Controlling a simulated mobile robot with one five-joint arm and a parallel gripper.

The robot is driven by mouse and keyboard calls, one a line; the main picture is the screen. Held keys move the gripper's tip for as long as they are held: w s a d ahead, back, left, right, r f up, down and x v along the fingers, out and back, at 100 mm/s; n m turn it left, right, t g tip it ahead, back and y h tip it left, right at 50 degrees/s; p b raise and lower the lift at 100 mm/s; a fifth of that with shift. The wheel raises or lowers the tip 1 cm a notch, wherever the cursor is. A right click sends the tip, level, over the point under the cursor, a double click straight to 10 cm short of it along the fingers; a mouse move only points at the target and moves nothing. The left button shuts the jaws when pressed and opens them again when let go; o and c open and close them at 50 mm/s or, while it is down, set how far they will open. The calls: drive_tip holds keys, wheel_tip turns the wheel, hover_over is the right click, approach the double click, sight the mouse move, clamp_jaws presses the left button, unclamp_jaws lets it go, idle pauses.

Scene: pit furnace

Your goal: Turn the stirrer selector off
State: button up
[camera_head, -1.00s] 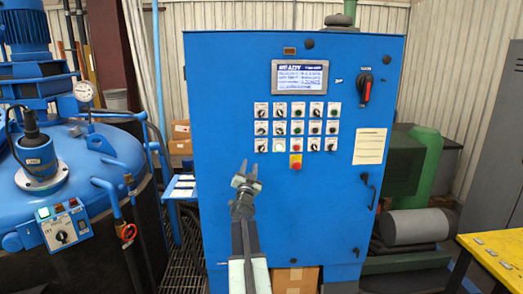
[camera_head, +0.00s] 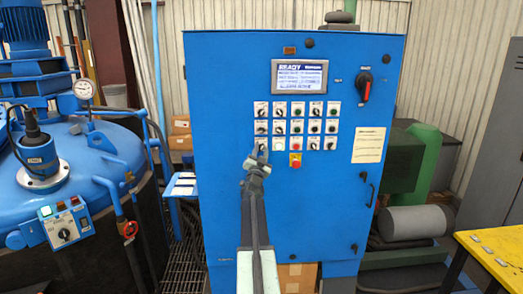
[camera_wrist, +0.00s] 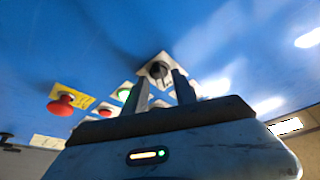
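The blue control cabinet (camera_head: 225,100) carries rows of selectors and push buttons on small white plates; their labels are too small to read, so I cannot tell which one is the stirrer selector. My gripper (camera_head: 259,152) is in front of the lower left of this grid, partly covering the bottom-left plate. In the wrist view my gripper (camera_wrist: 160,86) has its two fingers apart and empty. A black selector knob (camera_wrist: 158,69) on a white plate shows just beyond and between the fingertips. I cannot tell whether they touch it.
A red emergency button on a yellow plate (camera_head: 295,160) sits below the grid, and shows in the wrist view (camera_wrist: 61,105). A rotary switch (camera_head: 364,87) is at upper right. The blue vessel (camera_head: 85,150) with a small control box (camera_head: 65,225) stands left. A yellow table (camera_head: 495,255) is right.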

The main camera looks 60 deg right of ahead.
clamp_jaws()
drive_tip(key=shift+d, duration=0.2)
drive_tip(key=shift+a+f+n, duration=0.1)
drive_tip(key=shift+a+n, duration=0.1)
drive_tip(key=shift+n, duration=0.1)
drive_tip(key=n+t, duration=0.1)
drive_tip(key=n, duration=0.2)
drive_tip(key=n+t+y+b, duration=0.1)
drive_tip(key=n+t, duration=0.1)
drive_tip(key=n, duration=0.1)
drive_tip(key=shift+s, duration=0.1)
drive_tip(key=n+t+y, duration=0.1)
drive_tip(key=n, duration=0.2)
drive_tip(key=n+t+y, duration=0.1)
drive_tip(key=n+t, duration=0.1)
drive_tip(key=n, duration=0.1)
drive_tip(key=shift+d+n+y, duration=0.1)
drive_tip(key=shift+n+y, duration=0.2)
drive_tip(key=shift+n, duration=0.1)
drive_tip(key=shift+n+t+y+p, duration=0.5)
drive_tip(key=shift+n+t+y, duration=0.15)
drive_tip(key=shift+n, duration=1.15)
drive_tip(key=shift+n+y, duration=0.25)
drive_tip(key=shift+n, duration=0.15)
